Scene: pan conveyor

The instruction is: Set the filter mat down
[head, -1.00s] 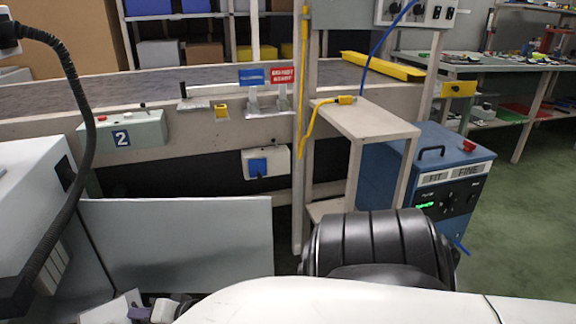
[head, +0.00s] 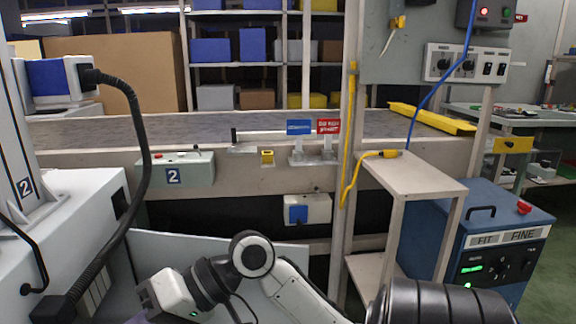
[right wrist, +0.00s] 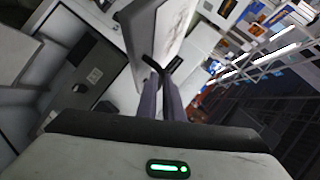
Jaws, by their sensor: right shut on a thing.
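The filter mat (right wrist: 174,28) appears in the right wrist view as a pale framed panel with a mottled face, tilted, with a black handle-like piece at its lower end. My right gripper (right wrist: 160,78) is shut on it there, with both fingers close together at that lower end. In the head view my right arm bends over to the lower left, and the fingers and the mat are cut off by the bottom edge. What lies under the mat is hidden. My left gripper is in neither view.
A white machine housing (head: 60,225) with a black hose (head: 143,150) stands at the left, beside a grey panel (head: 290,258). The conveyor (head: 100,130) runs behind. A small stand (head: 420,185) and a blue machine (head: 510,215) are at the right.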

